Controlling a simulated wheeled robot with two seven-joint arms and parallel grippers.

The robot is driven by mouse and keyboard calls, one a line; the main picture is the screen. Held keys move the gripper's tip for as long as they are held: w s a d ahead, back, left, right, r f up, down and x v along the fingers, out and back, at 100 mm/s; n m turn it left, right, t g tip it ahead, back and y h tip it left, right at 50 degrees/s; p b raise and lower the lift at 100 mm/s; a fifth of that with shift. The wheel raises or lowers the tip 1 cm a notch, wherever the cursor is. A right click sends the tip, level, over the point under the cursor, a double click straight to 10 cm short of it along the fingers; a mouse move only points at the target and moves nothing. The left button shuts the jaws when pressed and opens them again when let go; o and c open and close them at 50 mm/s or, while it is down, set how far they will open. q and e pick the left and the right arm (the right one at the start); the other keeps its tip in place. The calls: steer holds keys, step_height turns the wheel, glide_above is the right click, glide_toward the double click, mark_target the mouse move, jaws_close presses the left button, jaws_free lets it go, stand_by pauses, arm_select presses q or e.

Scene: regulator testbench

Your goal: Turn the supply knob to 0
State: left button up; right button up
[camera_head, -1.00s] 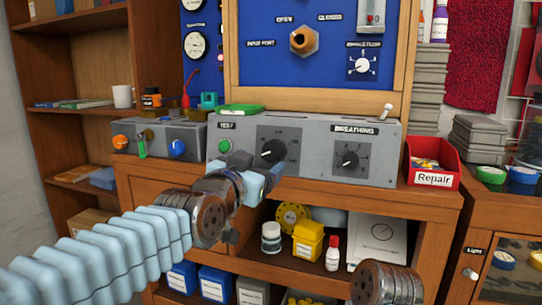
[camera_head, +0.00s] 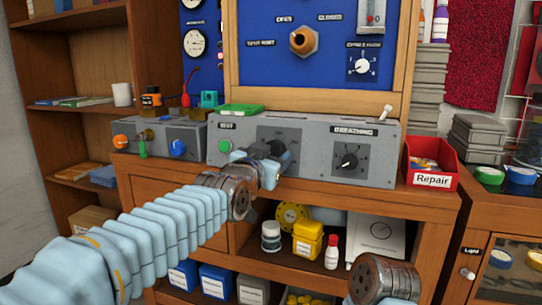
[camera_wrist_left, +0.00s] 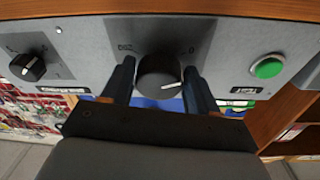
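On the grey test box, a dark round knob (camera_head: 279,147) sits left of the knob marked BREATHING. No readable label names it supply. My right gripper's fingers are out of view.
The breathing knob (camera_head: 347,161) is to the right and a green button (camera_head: 225,146) to the left. A toggle (camera_head: 387,112) stands on the box top. A red Repair bin (camera_head: 432,165) sits at the right. The shelf below holds bottles and a yellow container (camera_head: 307,243).

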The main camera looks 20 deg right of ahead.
arm_select(q)
steer(key=c, duration=0.3)
steer(key=shift+f+n+b, duration=0.1)
steer(key=shift+n+b, duration=0.2)
steer(key=shift+n, duration=0.1)
steer(key=shift+c, duration=0.2)
steer(key=shift+d+n, duration=0.1)
steer(key=shift+n, duration=0.4)
steer(key=o, duration=1)
steer(key=shift+s, duration=0.1)
